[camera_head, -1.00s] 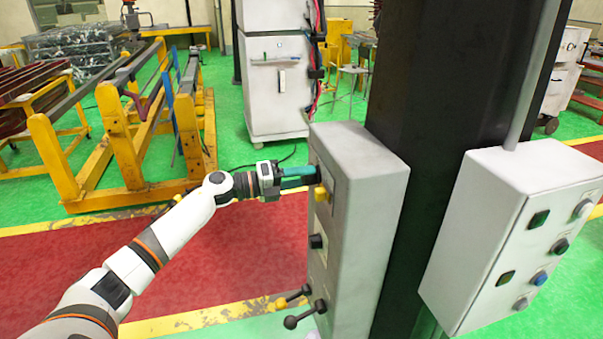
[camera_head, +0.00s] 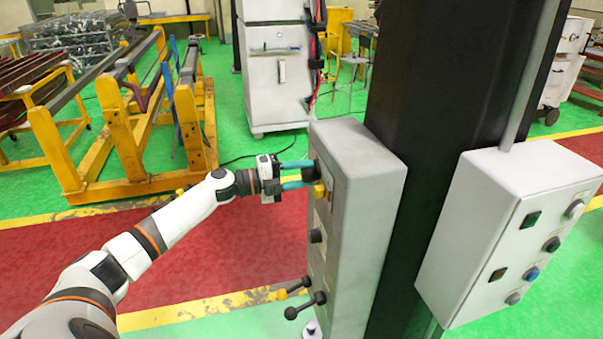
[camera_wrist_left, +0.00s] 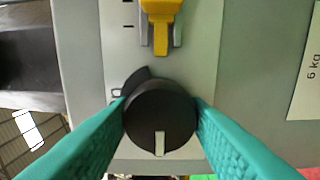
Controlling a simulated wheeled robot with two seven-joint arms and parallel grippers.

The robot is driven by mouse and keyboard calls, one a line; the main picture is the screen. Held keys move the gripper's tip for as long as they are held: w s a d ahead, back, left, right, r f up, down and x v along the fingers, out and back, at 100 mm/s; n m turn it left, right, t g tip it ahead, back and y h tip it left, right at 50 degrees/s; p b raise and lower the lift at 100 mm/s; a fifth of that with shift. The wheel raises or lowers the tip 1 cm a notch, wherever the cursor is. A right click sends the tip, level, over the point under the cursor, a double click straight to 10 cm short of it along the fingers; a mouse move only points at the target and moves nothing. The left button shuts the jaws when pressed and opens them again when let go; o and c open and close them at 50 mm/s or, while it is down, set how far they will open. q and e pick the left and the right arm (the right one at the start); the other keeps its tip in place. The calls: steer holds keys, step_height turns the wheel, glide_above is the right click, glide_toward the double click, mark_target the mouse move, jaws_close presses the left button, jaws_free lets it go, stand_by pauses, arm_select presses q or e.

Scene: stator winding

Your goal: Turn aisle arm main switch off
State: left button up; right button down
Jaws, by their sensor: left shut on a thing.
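A round black knob (camera_wrist_left: 160,115) with a white mark is on the face of a grey control box (camera_head: 366,180). The mark points to the bottom of the left wrist view. My left gripper (camera_head: 302,174) has its teal fingers on both sides of the knob, shut on it. In the head view the knob is mostly hidden by the fingers. A yellow switch lever (camera_wrist_left: 162,22) sits beside the knob and also shows in the head view (camera_head: 320,192). My right gripper does not show.
A black column (camera_head: 425,120) stands behind, with a second button box (camera_head: 470,230) on the right. Yellow frames (camera_head: 120,130) stand at the left.

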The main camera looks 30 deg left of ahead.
arm_select(q)
steer(key=o, duration=1)
steer(key=shift+c, duration=0.2)
steer(key=shift+s+a+f+b, duration=0.2)
steer(key=shift+s+a+b, duration=0.1)
steer(key=shift+s+b, duration=0.05)
steer(key=b+v, duration=0.5)
steer(key=v, duration=0.6)
steer(key=shift+r, duration=0.2)
steer(key=shift+a+f, duration=0.1)
